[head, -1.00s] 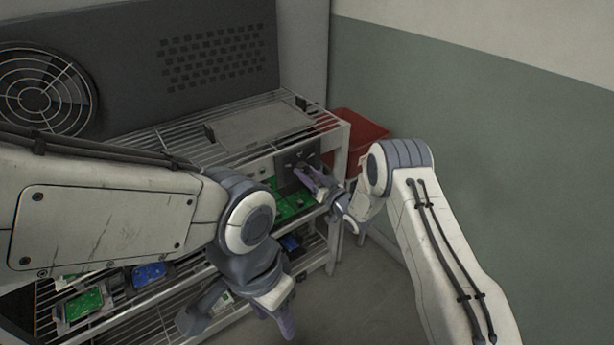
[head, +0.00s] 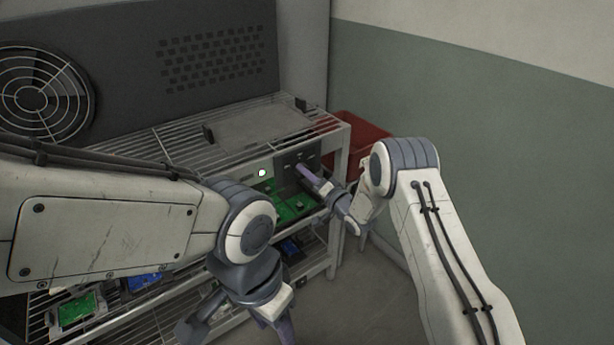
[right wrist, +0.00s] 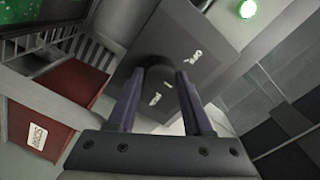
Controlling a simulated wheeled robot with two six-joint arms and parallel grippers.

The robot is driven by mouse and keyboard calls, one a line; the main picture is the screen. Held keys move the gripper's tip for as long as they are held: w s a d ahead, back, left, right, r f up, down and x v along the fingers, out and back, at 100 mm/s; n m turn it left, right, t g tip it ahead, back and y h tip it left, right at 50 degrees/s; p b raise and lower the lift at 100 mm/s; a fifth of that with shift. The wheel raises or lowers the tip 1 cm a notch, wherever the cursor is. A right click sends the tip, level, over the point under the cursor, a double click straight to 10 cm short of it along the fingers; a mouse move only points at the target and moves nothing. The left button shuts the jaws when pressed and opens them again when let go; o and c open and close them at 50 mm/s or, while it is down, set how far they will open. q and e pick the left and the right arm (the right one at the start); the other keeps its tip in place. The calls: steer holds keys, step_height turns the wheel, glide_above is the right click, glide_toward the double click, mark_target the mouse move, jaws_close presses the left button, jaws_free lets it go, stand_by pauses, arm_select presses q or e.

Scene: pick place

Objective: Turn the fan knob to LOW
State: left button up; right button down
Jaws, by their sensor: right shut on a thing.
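The fan knob (right wrist: 158,68) is a dark round knob on a dark grey panel (right wrist: 205,30) in the right wrist view. The panel also shows in the head view (head: 284,163). My right gripper (right wrist: 160,75) is shut on the knob, one purple finger on each side. White labels sit on the panel around the knob; their letters are too small to read surely. In the head view my right gripper (head: 303,170) reaches the panel and hides the knob. My left gripper (head: 238,328) hangs low in front of the shelf, fingers apart and empty.
A lit indicator (head: 261,173) glows left of the panel; it is green in the right wrist view (right wrist: 248,8). A large fan (head: 36,98) is at the left. Green boards (head: 291,208) lie on the wire shelf. Red bins (head: 362,132) stand behind right. The floor at right is clear.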

steer(key=shift+f, duration=0.1)
stand_by(0.5)
steer(key=shift+c, duration=1.6)
jaws_free()
steer(key=v, duration=1)
steer(key=shift+s+b, duration=0.2)
steer(key=shift+b, duration=0.2)
steer(key=shift+d, duration=0.1)
